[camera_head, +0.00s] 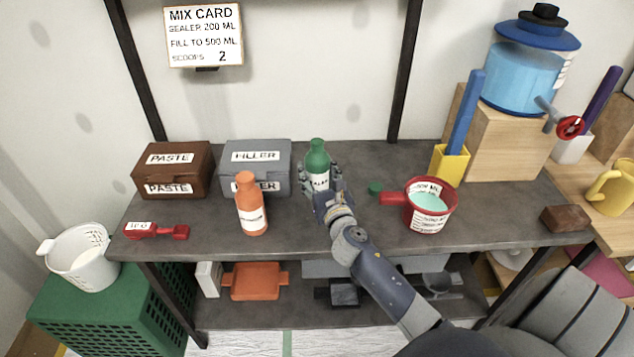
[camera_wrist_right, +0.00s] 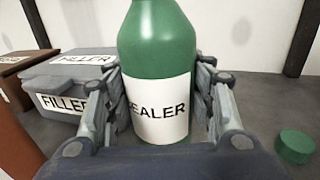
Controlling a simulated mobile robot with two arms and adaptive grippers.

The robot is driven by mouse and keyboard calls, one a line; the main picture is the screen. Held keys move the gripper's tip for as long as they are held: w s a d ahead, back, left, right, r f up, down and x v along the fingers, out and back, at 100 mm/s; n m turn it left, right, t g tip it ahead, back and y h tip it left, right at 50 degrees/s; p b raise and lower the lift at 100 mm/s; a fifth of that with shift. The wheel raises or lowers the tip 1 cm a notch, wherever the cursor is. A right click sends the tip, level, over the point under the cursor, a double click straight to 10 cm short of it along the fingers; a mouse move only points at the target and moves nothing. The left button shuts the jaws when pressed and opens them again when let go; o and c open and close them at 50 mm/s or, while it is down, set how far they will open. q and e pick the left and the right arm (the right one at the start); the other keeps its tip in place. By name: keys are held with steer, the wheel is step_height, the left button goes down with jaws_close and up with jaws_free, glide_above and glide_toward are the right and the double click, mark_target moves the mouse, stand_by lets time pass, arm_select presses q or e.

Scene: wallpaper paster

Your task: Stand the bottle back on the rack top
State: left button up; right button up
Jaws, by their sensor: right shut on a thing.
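The green bottle (camera_head: 317,160) with a white SEALER label is upright at the middle of the dark grey rack top (camera_head: 300,230), right of the grey FILLER box (camera_head: 256,155). My right gripper (camera_head: 318,183) is shut around it, with a finger on each side. In the right wrist view the bottle (camera_wrist_right: 160,55) fills the middle between the fingers (camera_wrist_right: 160,105). Its base is mostly hidden by my gripper, so I cannot tell whether it touches the rack top. A green cap (camera_head: 375,188) lies on the rack top to the right. My left gripper is not in view.
An orange bottle (camera_head: 250,205) stands left of my right arm. A red measuring cup (camera_head: 430,207) with pale green liquid stands to the right. A brown PASTE box (camera_head: 172,170), a red scoop (camera_head: 155,231) and a yellow holder (camera_head: 450,163) also stand there.

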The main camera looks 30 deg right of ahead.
mark_target(317, 183)
steer(key=shift+a+f+b, duration=0.1)
steer(key=shift+f+b, duration=0.45)
steer(key=shift+f, duration=1.1)
steer(key=shift+f, duration=0.15)
steer(key=o, duration=1.4)
steer(key=shift+c, duration=0.2)
